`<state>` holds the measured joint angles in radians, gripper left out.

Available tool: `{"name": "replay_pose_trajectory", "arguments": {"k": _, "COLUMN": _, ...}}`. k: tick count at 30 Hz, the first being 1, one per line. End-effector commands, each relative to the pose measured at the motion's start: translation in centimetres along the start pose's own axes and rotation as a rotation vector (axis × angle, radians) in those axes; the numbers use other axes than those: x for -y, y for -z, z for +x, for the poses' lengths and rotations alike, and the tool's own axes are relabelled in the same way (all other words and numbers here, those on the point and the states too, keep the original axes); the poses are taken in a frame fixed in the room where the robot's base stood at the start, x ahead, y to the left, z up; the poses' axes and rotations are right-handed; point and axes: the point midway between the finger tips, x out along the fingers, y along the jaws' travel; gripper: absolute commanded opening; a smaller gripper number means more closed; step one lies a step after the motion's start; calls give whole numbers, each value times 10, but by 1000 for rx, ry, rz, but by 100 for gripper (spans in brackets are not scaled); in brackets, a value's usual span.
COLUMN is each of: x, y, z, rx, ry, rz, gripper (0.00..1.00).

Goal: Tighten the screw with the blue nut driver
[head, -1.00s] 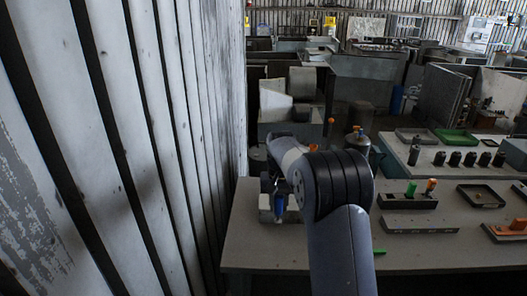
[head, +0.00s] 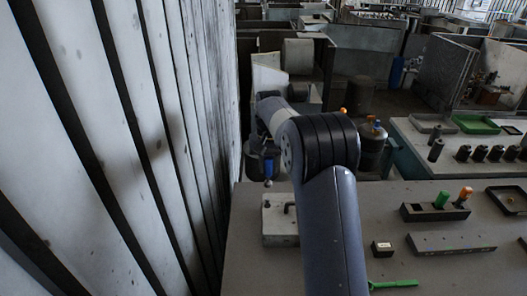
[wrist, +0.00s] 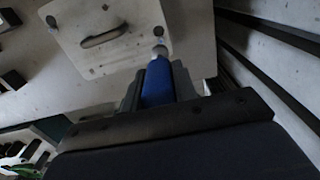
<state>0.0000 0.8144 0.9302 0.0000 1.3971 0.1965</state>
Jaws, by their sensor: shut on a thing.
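My gripper (head: 267,158) is shut on the blue nut driver (head: 268,170), beyond my bent arm and close to the slatted wall. In the wrist view, the blue handle (wrist: 157,84) sits between the jaws, with its light metal tip pointing toward a corner of the pale housing plate (wrist: 120,58). The plate has a slot-shaped handle and small dark spots near its corners. In the head view, the housing (head: 280,236) lies on the table with a dark hooked handle on it, and the driver appears raised above it. I cannot clearly tell which spot is the screw.
The slatted wall (head: 130,140) stands close on the left. On the table are a black holder (head: 420,214) with green and orange handles, a long grey block (head: 450,243), a small box (head: 382,247) and a green tool (head: 395,284). The table front is mostly clear.

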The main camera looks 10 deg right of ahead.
Motion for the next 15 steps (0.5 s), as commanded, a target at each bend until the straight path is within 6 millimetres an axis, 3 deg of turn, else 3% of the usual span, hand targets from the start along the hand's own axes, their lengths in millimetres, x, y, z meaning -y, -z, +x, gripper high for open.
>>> {"name": "replay_pose_trajectory", "arguments": {"k": 8, "x": 0, "y": 0, "z": 7, "rx": 0, "ry": 0, "rz": 0, "gripper": 0}}
{"name": "replay_pose_trajectory", "arguments": {"k": 15, "x": 0, "y": 0, "z": 28, "rx": 0, "ry": 0, "rz": 0, "gripper": 0}}
